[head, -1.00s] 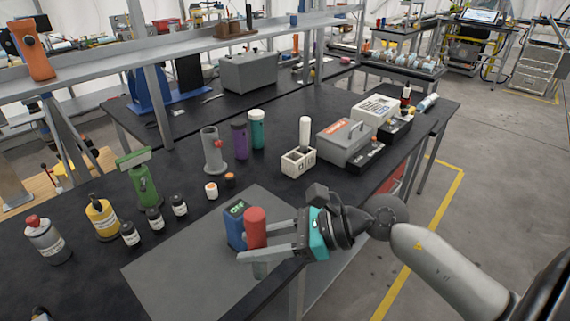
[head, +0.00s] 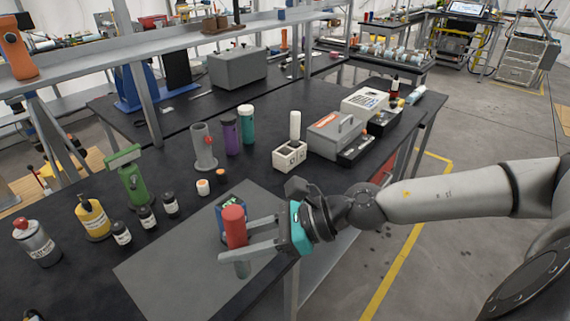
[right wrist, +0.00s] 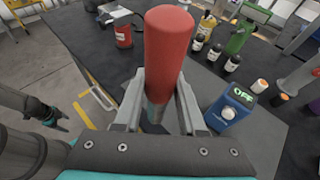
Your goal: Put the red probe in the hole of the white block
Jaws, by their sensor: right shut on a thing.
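My right gripper (head: 234,255) is shut on the red probe (head: 234,220), a thick red cylinder with a thinner grey lower part. It holds the probe about upright over the front of the grey mat. The right wrist view shows the red probe (right wrist: 168,50) rising from between the fingers (right wrist: 158,108). The white block (head: 289,155) stands farther back and to the right, clear of the gripper. It has openings, and a white cylinder (head: 295,125) stands upright at it. I cannot tell which opening is free.
A blue meter (head: 223,206) reading OFF in the right wrist view (right wrist: 230,108) stands just behind the probe. A grey toolbox (head: 335,135) is right of the block. Bottles and tubes line the left and back. The grey mat (head: 170,270) is mostly bare.

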